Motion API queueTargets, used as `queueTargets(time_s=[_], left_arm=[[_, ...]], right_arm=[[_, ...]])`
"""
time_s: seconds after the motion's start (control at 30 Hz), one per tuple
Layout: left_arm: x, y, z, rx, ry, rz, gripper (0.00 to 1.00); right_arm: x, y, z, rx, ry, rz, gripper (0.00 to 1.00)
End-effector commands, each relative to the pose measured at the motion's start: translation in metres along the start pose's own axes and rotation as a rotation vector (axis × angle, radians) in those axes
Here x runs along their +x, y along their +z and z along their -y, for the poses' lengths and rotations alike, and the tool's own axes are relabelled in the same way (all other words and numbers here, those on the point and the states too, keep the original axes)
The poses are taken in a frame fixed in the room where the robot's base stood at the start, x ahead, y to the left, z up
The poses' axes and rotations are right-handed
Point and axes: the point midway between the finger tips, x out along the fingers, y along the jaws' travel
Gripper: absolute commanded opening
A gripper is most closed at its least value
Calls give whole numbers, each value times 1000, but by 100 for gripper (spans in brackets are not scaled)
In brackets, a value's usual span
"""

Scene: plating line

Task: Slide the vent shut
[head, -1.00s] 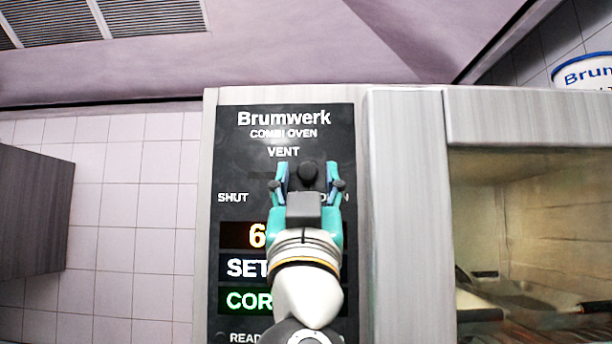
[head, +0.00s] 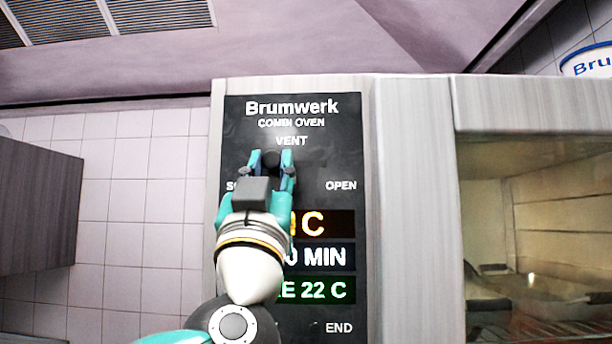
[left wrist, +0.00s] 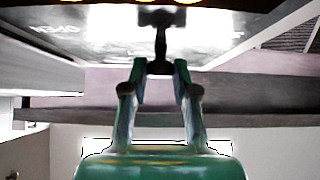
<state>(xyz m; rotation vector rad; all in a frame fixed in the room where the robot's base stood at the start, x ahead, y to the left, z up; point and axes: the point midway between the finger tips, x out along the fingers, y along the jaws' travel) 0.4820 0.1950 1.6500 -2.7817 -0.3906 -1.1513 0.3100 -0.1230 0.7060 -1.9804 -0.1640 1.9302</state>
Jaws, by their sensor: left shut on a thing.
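The vent slider's dark knob (head: 271,158) sits under the VENT label on the black control panel (head: 334,120) of the combi oven. It is now toward the SHUT side, whose label is mostly hidden by my gripper; the OPEN label shows to the right. My left gripper (head: 271,165) is shut on the knob, one finger on each side. In the left wrist view the dark knob (left wrist: 160,50) on its stem reaches down between the fingertips (left wrist: 160,72). I cannot tell whether the knob is at the very end of its slot. My right gripper is not in view.
The oven window (head: 540,230) with a rack and trays inside is at the right. A grey cabinet (head: 40,210) stands at the left against a tiled wall. Free room lies left of the oven.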

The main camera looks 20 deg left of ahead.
Motion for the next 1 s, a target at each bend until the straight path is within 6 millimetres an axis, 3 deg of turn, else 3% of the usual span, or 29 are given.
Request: queueTargets(time_s=[0.1,0.4,0.43,0.57,1.0], left_arm=[[-1,0,17,1,-3,-1,0],[0,0,20,0,-3,0,0],[0,0,20,0,-4,0,32],[0,0,20,0,-3,0,52],[-6,-1,19,1,-1,0,52]], right_arm=[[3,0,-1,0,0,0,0],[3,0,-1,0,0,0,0],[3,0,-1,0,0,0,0],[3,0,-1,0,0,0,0],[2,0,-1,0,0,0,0]])
